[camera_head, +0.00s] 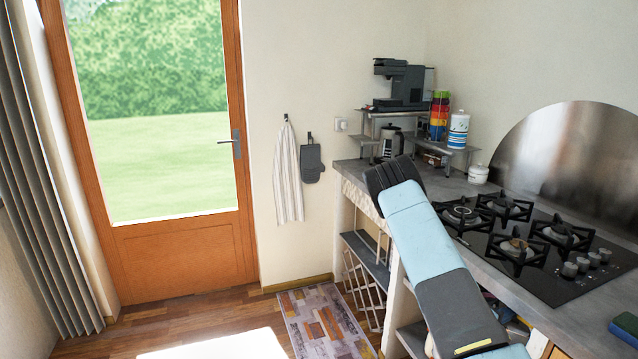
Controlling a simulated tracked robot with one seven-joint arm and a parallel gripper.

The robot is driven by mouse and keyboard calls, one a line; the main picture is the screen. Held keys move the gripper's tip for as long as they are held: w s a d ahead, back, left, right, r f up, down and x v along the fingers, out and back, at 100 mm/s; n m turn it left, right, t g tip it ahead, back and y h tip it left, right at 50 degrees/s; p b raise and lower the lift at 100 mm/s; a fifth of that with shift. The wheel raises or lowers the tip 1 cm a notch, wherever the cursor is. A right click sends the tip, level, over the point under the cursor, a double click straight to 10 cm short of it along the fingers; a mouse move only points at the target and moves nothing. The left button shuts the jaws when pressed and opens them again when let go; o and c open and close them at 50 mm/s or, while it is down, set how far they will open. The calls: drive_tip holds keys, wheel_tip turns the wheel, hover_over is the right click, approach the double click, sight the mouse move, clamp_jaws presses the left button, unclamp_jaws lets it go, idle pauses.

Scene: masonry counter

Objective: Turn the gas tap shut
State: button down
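No separate gas tap can be made out in the head view. The black gas hob (540,277) is set in the counter at the right, with several grey control knobs (583,264) near its right front side. My light blue and dark grey arm (425,235) rises from the bottom edge to a black ribbed part beside the counter's front edge. It hides part of the counter front and the space below. I make out no gripper fingers, so the gripper's state is not shown.
The grey counter (480,184) runs along the right wall. A small shelf stand (458,151) holds a black coffee machine (402,84) and a blue-and-white jar (458,130). A shelf and a lattice rack (358,287) sit below. A patterned rug (322,322) lies on the floor near the glazed door (180,255).

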drive_tip(key=shift+s, duration=0.1)
drive_tip(key=v, duration=0.6)
drive_tip(key=shift+w, duration=0.35)
drive_tip(key=shift+a, duration=0.15)
idle(0.4)
